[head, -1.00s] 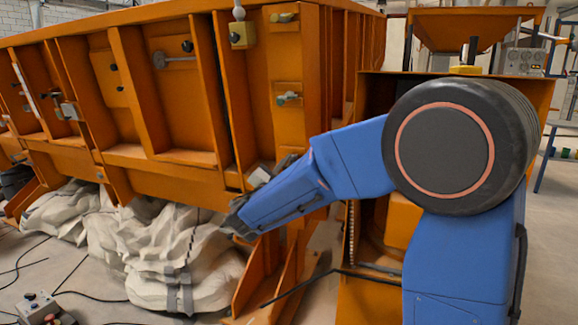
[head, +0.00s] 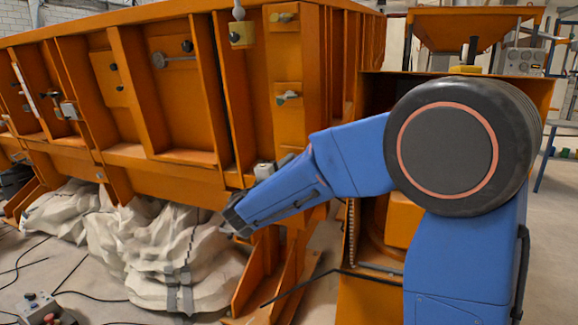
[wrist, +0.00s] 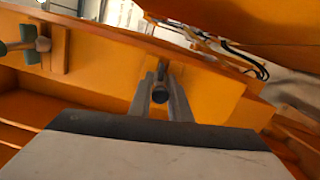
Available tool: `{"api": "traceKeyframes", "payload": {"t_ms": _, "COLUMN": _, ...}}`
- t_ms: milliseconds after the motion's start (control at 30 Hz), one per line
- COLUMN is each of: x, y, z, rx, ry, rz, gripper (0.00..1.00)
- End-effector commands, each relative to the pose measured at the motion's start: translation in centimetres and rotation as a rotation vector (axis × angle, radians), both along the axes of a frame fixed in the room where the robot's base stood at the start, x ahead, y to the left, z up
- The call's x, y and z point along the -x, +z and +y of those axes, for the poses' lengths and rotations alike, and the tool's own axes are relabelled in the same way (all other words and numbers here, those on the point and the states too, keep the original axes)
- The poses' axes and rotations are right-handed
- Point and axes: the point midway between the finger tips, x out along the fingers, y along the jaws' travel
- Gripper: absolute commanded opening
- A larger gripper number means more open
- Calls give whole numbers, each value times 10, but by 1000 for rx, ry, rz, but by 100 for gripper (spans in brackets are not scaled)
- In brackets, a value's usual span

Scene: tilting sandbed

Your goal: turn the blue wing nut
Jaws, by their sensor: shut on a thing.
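In the wrist view the two fingers of my gripper (wrist: 159,97) are shut on a dark, round-ended piece (wrist: 160,94), in front of an orange plate. It sits where a wing nut would, and I take it for the blue wing nut; its blue colour is hard to make out in the shade, and its wings are mostly hidden between the fingers.
The orange sandbed wall (head: 190,110) has upright ribs and other fittings, including an olive wing nut (head: 284,17) and a grey handle (head: 172,61). White sacks (head: 165,255) lie below. Cables (wrist: 240,58) hang at the upper right of the wrist view.

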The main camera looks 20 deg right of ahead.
Motion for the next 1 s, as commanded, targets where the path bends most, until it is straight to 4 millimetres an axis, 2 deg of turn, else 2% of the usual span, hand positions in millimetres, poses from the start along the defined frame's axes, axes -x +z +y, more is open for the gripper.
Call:
{"api": "traceKeyframes", "payload": {"t_ms": 567, "x": 0, "y": -1, "z": 0, "rx": -23, "ry": 3, "rz": -14, "gripper": 0}}
{"api": "traceKeyframes", "payload": {"t_ms": 600, "x": 0, "y": -1, "z": 0, "rx": -23, "ry": 3, "rz": -14, "gripper": 27}}
{"api": "traceKeyframes", "payload": {"t_ms": 633, "x": 0, "y": -1, "z": 0, "rx": -23, "ry": 3, "rz": -14, "gripper": 34}}
{"api": "traceKeyframes", "payload": {"t_ms": 1000, "x": 2, "y": -1, "z": 2, "rx": -22, "ry": 5, "rz": -15, "gripper": 35}}
